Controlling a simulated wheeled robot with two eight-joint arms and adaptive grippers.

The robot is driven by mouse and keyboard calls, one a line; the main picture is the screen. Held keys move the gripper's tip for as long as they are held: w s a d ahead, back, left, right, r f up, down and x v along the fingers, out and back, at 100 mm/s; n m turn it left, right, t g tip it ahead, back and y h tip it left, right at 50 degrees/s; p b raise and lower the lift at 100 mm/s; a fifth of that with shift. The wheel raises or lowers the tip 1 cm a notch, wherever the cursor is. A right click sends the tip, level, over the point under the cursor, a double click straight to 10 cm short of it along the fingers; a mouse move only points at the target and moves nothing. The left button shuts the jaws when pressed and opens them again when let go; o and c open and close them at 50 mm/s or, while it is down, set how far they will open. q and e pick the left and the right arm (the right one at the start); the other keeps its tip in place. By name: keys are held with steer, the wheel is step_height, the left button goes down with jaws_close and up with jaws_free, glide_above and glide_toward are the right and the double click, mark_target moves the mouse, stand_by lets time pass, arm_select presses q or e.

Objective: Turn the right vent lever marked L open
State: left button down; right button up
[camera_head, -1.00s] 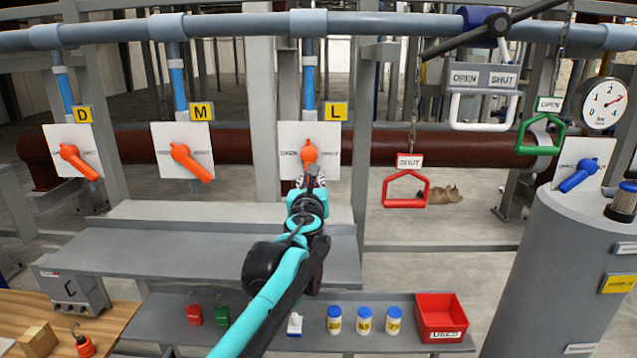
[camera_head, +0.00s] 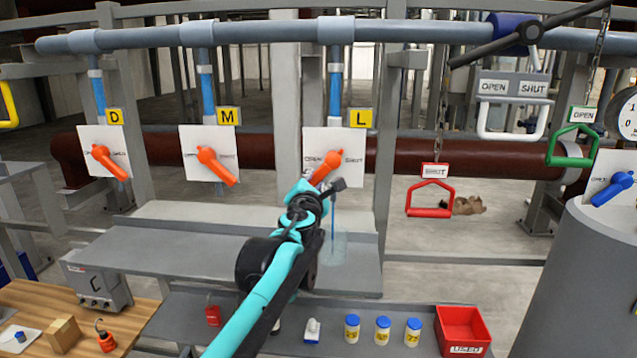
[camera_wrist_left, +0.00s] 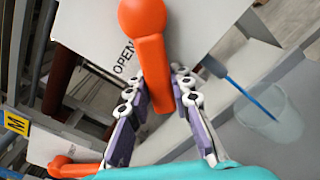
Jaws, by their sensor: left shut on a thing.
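The orange vent lever (camera_head: 329,165) sits on a white plate (camera_head: 350,178) with OPEN on its left and SHUT on its right, beside a yellow L tag (camera_head: 361,118). Its handle slants down and to the left, toward the OPEN side. My left gripper (camera_head: 318,188) is shut on the lower part of this handle. In the left wrist view the lever (camera_wrist_left: 150,60) lies between the fingers of my left gripper (camera_wrist_left: 155,95), and the word OPEN shows beside it. My right gripper is not in view.
Levers on the D plate (camera_head: 108,162) and M plate (camera_head: 215,166) point down and to the right. A red pull handle (camera_head: 430,212) hangs to the right. Below are bottles (camera_head: 382,330) and a red bin (camera_head: 462,325).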

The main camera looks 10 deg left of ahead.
arm_select(q)
steer(key=shift+a+r+m, duration=0.15)
steer(key=shift+r+m, duration=0.1)
steer(key=shift+m, duration=0.15)
steer(key=c, duration=1.3)
jaws_free()
steer(key=s, duration=1.2)
steer(key=shift+f, duration=0.1)
